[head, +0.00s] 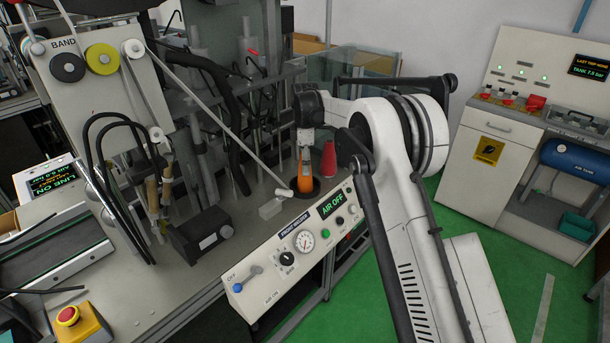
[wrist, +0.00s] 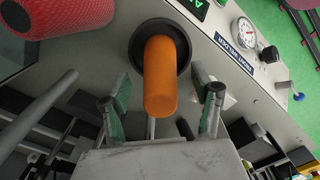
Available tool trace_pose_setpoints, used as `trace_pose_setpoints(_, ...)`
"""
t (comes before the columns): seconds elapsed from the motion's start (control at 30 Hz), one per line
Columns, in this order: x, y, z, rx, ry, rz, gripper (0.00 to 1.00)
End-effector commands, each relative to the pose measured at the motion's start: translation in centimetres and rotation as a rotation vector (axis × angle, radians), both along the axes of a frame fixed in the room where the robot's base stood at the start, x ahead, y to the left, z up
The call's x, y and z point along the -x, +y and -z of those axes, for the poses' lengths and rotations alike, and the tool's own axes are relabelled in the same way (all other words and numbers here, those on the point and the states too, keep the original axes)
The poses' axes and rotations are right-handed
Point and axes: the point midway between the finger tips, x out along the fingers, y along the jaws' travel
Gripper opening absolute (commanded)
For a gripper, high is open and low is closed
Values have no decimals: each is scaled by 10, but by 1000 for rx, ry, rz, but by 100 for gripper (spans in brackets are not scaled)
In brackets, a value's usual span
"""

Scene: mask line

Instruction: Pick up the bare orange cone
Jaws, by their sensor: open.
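The bare orange cone (head: 305,183) stands upright in a black round base (head: 288,187) on the machine's bench. In the wrist view the orange cone (wrist: 160,75) points towards my gripper, and the black base (wrist: 140,38) rings its far end. My gripper (wrist: 166,90) is open, with one finger on either side of the cone's near end. A gap shows between each finger and the cone. In the head view my gripper (head: 305,142) is above the cone, and its wrist hides the cone's top.
A red wound cone (head: 329,158) stands just right of the orange cone; it fills the upper left of the wrist view (wrist: 60,15). A control panel with gauge (head: 304,240) lies in front. A slanted grey rod (head: 230,130) and machine posts stand close on the left.

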Motion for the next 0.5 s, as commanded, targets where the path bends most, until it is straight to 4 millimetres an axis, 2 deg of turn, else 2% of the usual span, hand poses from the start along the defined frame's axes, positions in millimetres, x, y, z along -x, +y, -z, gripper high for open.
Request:
trace_pose_setpoints(0.2,0,1,29,0,0,0,61)
trace_pose_setpoints(0.47,0,1,33,0,0,0,61)
trace_pose_setpoints(0.5,0,1,33,0,0,0,55)
